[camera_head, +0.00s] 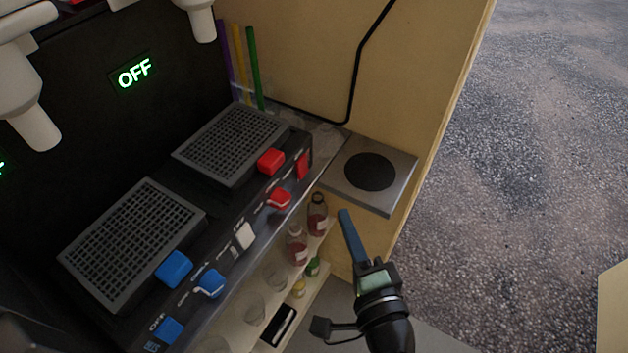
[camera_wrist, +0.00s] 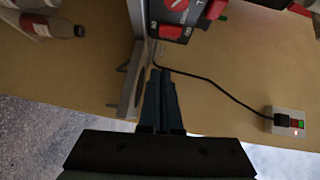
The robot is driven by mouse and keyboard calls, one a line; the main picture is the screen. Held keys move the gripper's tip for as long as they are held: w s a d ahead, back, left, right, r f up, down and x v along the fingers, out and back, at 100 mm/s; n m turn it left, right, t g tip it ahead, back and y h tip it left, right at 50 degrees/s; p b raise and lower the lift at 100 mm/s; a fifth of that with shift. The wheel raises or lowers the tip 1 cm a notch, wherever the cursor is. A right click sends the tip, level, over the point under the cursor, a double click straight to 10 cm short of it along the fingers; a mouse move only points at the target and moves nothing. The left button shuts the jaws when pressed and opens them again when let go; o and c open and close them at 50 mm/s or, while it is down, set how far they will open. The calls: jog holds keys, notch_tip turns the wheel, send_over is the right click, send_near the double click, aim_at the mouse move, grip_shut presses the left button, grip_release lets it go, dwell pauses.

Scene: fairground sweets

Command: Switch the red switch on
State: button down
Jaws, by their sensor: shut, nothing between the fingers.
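The red switch (camera_head: 303,166) is a small rocker at the right end of the machine's sloped black front panel. It also shows in the wrist view (camera_wrist: 171,32), at the top centre. I cannot tell its position from the rocker itself. A green display (camera_head: 135,73) at the back reads OFF. My gripper (camera_head: 346,213) is shut and empty, in front and to the right of the panel and apart from the switch. In the wrist view its fingertips (camera_wrist: 160,73) point up toward the switch, with a gap between.
A red knob (camera_head: 280,199) and red block (camera_head: 271,161) are close to the switch. Blue controls (camera_head: 174,269) are at left. A hotplate (camera_head: 370,171) juts out right. Bottles (camera_head: 317,214) stand on the shelf below. A socket box (camera_wrist: 289,122) is on the wooden wall.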

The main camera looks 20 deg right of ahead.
aim_at(311, 187)
jog(key=w, duration=0.3)
jog(key=w+a+p, duration=0.1)
jog(key=w, duration=0.3)
jog(key=w+f, duration=0.1)
jog(key=w, duration=0.2)
jog(key=shift+w+a+p, duration=0.25)
jog(key=shift+a+p, duration=0.05)
jog(key=shift+p, duration=0.05)
jog(key=shift+f, duration=0.15)
jog(key=b, duration=0.2)
jog(key=shift+w+a+f+t+b, duration=0.2)
jog(key=shift+f+t+b, duration=0.1)
jog(key=shift+f+b, duration=0.1)
jog(key=shift+r+m+p, duration=0.3)
jog(key=shift+r+p, duration=0.05)
jog(key=shift+r, duration=0.1)
jog(key=shift+d+f, duration=0.1)
